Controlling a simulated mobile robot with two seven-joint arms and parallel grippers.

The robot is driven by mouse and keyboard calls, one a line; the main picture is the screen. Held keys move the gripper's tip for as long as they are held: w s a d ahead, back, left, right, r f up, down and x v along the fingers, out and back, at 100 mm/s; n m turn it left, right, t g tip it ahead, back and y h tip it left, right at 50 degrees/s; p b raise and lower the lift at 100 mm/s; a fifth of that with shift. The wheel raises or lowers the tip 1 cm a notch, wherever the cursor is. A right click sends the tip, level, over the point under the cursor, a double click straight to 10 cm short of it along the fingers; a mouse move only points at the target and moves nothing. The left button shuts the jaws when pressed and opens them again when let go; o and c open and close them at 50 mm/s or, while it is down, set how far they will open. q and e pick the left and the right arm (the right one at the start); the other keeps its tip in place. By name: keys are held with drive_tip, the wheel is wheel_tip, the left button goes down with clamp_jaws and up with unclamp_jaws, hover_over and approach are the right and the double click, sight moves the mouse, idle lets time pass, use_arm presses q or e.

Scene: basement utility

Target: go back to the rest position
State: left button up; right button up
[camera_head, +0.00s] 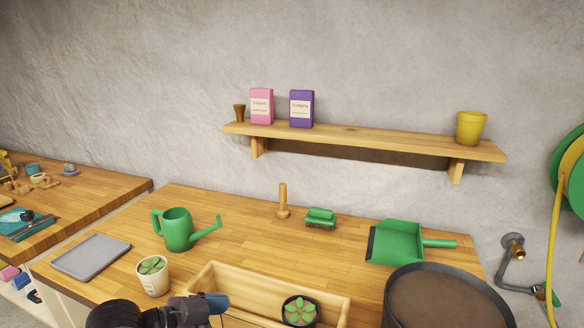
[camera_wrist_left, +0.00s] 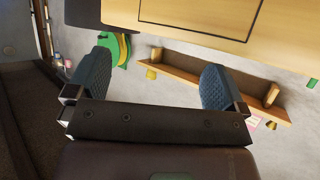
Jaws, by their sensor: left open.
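My left gripper (camera_head: 208,304) shows at the bottom of the head view, left of and close to the wooden planter box (camera_head: 230,275). In the left wrist view its two fingers (camera_wrist_left: 155,78) are spread wide with nothing between them. My right gripper is not in either view. A potted succulent in a cream pot (camera_head: 152,276) stands on the workbench (camera_head: 255,235) just beyond my left arm. A succulent in a dark pot (camera_head: 299,311) is inside the planter box.
A green watering can (camera_head: 178,230), grey tray (camera_head: 92,256), green brush (camera_head: 320,218), wooden dibber (camera_head: 283,203), green dustpan (camera_head: 397,242) and large dark round tub (camera_head: 440,298) occupy the bench. A wall shelf (camera_head: 370,140) holds two packets and two pots. The bench's middle is clear.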

use_arm(q)
drive_tip(key=s+a+f+n+g+y, duration=0.2)
drive_tip(key=s+a+f+n+y, duration=0.5)
drive_tip(key=s, duration=0.4)
drive_tip(key=s+a+f+n+g+y, duration=0.1)
drive_tip(key=s+a+f+n+y, duration=0.4)
drive_tip(key=s+a+f, duration=0.45)
drive_tip(key=w+f+m+t+h, duration=0.1)
drive_tip(key=w+f+t, duration=0.5)
drive_tip(key=f, duration=0.4)
drive_tip(key=shift+w+d+f+t, duration=0.15)
drive_tip(key=shift+f+t, duration=0.2)
drive_tip(key=shift+t, duration=0.55)
